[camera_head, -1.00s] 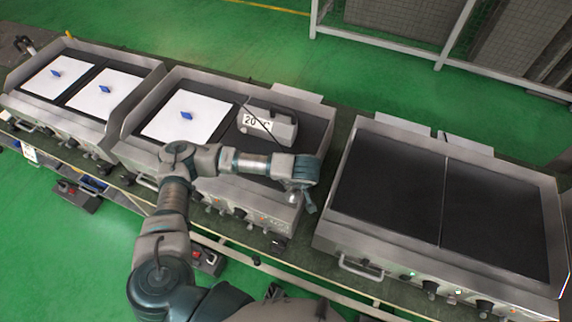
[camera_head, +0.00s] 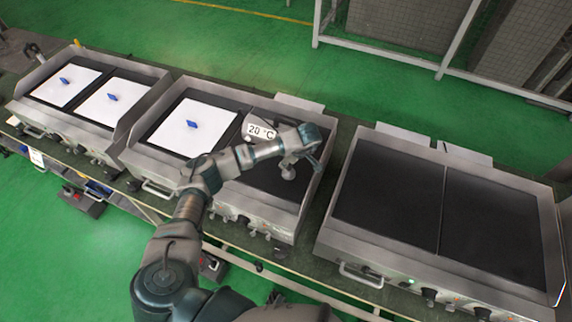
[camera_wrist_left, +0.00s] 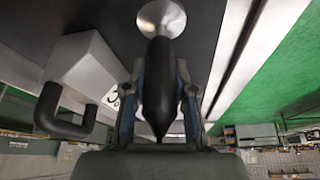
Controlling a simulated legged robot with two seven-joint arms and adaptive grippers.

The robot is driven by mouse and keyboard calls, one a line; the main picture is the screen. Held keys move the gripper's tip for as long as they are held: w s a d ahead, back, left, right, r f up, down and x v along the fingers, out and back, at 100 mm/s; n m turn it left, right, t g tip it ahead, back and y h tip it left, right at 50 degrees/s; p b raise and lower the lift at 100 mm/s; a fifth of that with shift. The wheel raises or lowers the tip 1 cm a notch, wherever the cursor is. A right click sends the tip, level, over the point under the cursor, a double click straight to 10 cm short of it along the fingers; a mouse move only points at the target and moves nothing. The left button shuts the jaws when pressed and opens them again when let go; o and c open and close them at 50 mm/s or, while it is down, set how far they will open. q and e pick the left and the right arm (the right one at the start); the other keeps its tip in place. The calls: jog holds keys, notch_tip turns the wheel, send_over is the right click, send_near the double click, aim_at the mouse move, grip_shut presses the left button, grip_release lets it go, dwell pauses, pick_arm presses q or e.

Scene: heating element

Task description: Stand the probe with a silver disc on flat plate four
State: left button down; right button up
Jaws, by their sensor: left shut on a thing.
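My left gripper (camera_head: 300,158) is over the dark right half of the middle griddle, the fourth flat plate from the left (camera_head: 265,180). In the left wrist view it (camera_wrist_left: 160,85) is shut on the black tapered body of the probe (camera_wrist_left: 159,95). The probe's silver disc (camera_wrist_left: 161,17) points away from the gripper, toward the dark plate. In the head view the disc (camera_head: 288,173) shows just below the fingers. I cannot tell whether it touches the plate. My right gripper is not in view.
White sheets with blue pieces cover three plates to the left (camera_head: 180,137). The right griddle (camera_head: 390,190) is bare.

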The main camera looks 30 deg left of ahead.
pick_arm(q)
jog(key=shift+w+a, duration=0.15)
jog(key=shift+w, duration=0.2)
jog(key=shift+f, duration=0.2)
notch_tip(320, 180, down, 2)
jog(key=shift+f, duration=0.55)
jog(key=c, duration=0.9)
grip_release()
jog(key=shift+c, duration=0.2)
jog(key=v, duration=1.2)
